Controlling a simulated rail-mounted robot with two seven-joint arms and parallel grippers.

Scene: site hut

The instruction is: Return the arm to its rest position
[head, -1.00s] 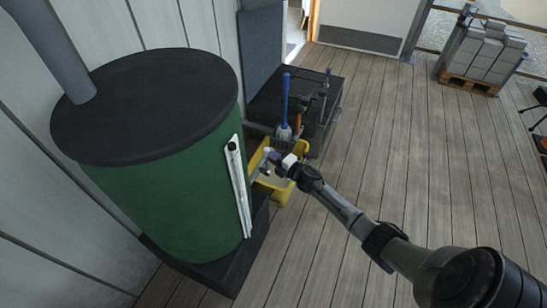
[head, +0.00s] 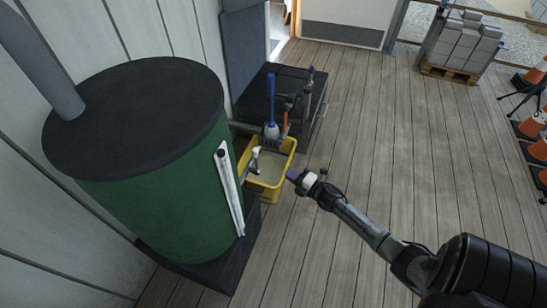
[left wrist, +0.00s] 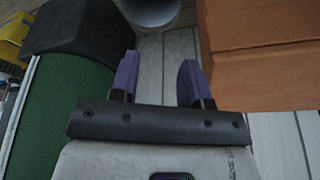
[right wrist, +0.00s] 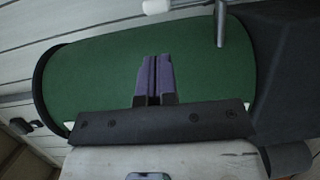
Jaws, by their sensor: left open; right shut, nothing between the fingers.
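My right gripper (head: 296,177) is at the end of the arm that comes in from the lower right in the head view. It is just right of the yellow bucket, apart from it. In the right wrist view its purple fingers (right wrist: 155,78) are together with nothing between them, in front of a green surface. My left gripper (left wrist: 155,78) shows only in the left wrist view. Its purple fingers are apart and empty, with grey floor or wall boards behind them.
The green drum (head: 165,205) with a dark lid stands at left. The yellow bucket (head: 283,158) beside it holds a light-handled tool (head: 255,160). Blocks on a pallet (head: 462,48) and cones (head: 530,128) are farther off. Middle floorboards are clear.

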